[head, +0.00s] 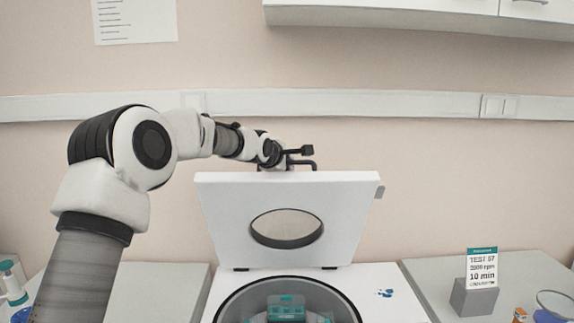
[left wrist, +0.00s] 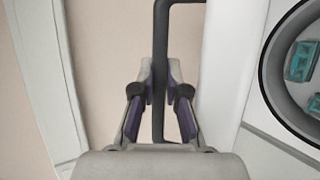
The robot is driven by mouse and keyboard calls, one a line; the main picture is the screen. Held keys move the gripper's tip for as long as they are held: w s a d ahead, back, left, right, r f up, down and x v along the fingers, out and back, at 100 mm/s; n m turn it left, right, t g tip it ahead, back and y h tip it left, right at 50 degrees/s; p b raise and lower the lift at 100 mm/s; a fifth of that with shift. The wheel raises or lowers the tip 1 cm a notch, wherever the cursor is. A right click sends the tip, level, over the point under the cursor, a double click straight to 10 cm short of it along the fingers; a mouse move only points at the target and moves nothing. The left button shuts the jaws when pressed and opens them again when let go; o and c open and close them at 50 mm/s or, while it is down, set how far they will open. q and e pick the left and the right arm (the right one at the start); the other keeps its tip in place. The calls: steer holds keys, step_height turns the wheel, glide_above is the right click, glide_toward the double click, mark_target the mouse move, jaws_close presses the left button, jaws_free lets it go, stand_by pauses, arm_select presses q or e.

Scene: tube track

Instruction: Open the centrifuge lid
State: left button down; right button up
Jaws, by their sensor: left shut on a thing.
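The centrifuge lid (head: 340,205) stands raised, nearly upright, in the head view, with a round window in its middle. The centrifuge (head: 385,305) is open below it, and the bowl (head: 240,306) shows a teal rotor part (head: 287,308). My left gripper (head: 280,160) is at the lid's top edge. In the left wrist view my left gripper (left wrist: 159,75) is shut on the dark bar handle (left wrist: 160,40), with a finger on each side of it. The handle also shows above the lid in the head view (head: 304,163). My right gripper is not in view.
A label card (head: 482,267) stands in a grey block (head: 474,297) on the right counter. Small blue and orange items lie at the far right. A white wall rail (head: 390,105) runs behind the lid, and a cabinet (head: 420,18) hangs above.

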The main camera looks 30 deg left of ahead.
arm_select(q)
steer(key=shift+r, duration=0.15)
steer(key=c, duration=1.4)
jaws_free()
steer(key=shift+c, duration=0.2)
steer(key=shift+s, duration=0.1)
steer(key=shift+s+d+r, duration=0.1)
steer(key=shift+s+d, duration=0.05)
steer(key=shift+s, duration=0.2)
steer(key=v, duration=1.1)
steer(key=shift+r, duration=0.15)
steer(key=shift+s, duration=0.1)
